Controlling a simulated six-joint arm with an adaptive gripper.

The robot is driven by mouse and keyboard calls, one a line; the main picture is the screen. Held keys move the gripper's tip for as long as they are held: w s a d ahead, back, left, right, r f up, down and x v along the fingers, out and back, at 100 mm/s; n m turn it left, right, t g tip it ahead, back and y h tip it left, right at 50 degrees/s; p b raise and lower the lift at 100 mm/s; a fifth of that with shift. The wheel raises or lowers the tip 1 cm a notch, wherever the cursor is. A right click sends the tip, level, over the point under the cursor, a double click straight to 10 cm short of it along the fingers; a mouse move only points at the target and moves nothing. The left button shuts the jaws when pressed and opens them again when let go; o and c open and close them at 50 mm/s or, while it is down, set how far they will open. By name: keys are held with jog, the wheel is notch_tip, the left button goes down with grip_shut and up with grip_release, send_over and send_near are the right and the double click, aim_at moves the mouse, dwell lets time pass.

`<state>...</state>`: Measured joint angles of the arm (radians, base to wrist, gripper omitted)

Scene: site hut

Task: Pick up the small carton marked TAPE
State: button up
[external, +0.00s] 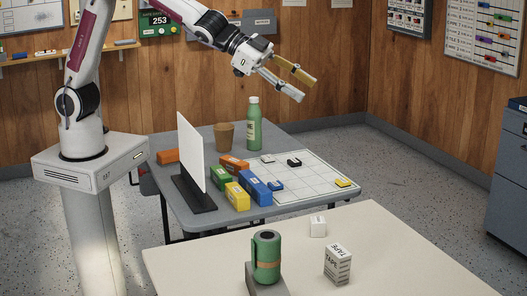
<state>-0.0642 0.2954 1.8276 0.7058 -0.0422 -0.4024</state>
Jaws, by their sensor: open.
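The small carton marked TAPE (338,264) is a white box with dark lettering on its top and side. It stands on the near cream table (400,248), right of a green cylinder. My gripper (298,88) is open and empty. It is held up in the air over the farther grey table (285,141), well above and behind the carton in the picture. Nothing hides the carton.
A green roll with a brown band (266,257) stands on a grey block. The grey table holds a white upright panel (190,152), coloured boxes (255,188), a green bottle (254,125), a brown cup (224,136) and a gridded board (315,176).

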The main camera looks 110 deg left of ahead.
jog(key=w+d+f+m+h, duration=0.2)
jog(key=w+d+f, duration=0.1)
jog(key=w+f, duration=0.35)
jog(key=m+h, duration=0.2)
jog(key=h, duration=0.3)
send_near(333, 246)
jog(key=w+a+r, duration=0.3)
jog(key=w+r, duration=0.3)
jog(key=r, duration=0.2)
jog(key=d+f+h, duration=0.1)
jog(key=f, duration=0.2)
jog(key=d+f+m+g+h, duration=0.1)
jog(key=f, duration=0.2)
jog(key=s+d+f+g, duration=0.1)
jog(key=f, duration=0.3)
jog(key=shift+s+d+m+h, duration=0.1)
jog(key=shift+d+m+h, duration=0.3)
jog(key=shift+x, duration=1.25)
jog(key=shift+d+f, duration=0.1)
jog(key=shift+d, duration=0.05)
jog(key=shift+x, duration=2.45)
